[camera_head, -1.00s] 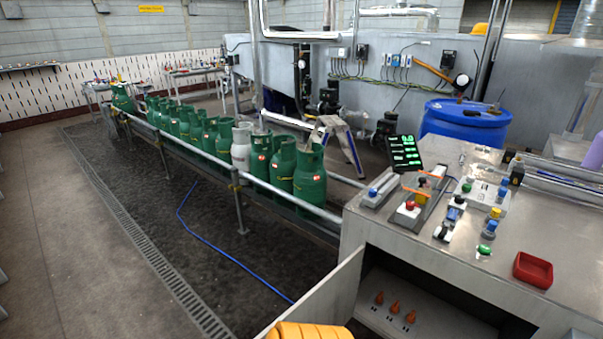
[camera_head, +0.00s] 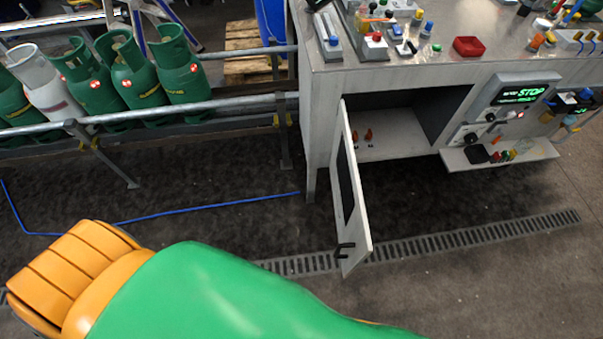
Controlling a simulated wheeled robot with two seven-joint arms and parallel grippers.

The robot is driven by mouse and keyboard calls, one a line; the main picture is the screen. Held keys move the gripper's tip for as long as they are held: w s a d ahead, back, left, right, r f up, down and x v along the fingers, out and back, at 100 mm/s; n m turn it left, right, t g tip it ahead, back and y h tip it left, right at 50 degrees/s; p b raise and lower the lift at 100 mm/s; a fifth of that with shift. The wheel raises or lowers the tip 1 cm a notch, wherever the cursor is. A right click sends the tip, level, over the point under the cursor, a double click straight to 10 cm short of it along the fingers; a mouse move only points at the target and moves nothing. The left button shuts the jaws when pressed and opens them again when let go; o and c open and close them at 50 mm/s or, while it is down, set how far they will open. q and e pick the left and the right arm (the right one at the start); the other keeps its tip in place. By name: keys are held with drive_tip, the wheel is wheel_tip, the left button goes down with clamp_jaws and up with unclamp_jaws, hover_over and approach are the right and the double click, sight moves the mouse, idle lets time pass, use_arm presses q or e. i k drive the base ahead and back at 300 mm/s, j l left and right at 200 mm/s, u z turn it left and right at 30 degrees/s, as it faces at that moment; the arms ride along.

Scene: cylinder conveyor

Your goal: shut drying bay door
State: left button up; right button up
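The bay door (camera_head: 358,225) is a pale panel with a dark inset. It stands wide open, swung out toward me from the left side of the cabinet opening. A small black handle (camera_head: 345,248) sits near its free end. Part of the bay's left interior is hidden behind the door. A green and orange part of my arm fills the lower left, apart from the door in the picture. No gripper fingers show.
The steel bench (camera_head: 460,73) stands above the bay, with controls and a red tray (camera_head: 468,46). A small shelf (camera_head: 535,151) juts out at its right. Green cylinders (camera_head: 140,82) stand behind rails at left. Dark floor with a drain grate (camera_head: 480,232) lies clear around the door.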

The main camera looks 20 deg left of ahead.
sight(356, 246)
drive_tip(key=k+j+z, duration=0.2)
drive_tip(key=j, duration=0.15)
drive_tip(key=j+z, duration=0.2)
drive_tip(key=j, duration=0.15)
drive_tip(key=k+j+z, duration=0.25)
drive_tip(key=j+z, duration=0.2)
drive_tip(key=j, duration=0.2)
drive_tip(key=k, duration=0.05)
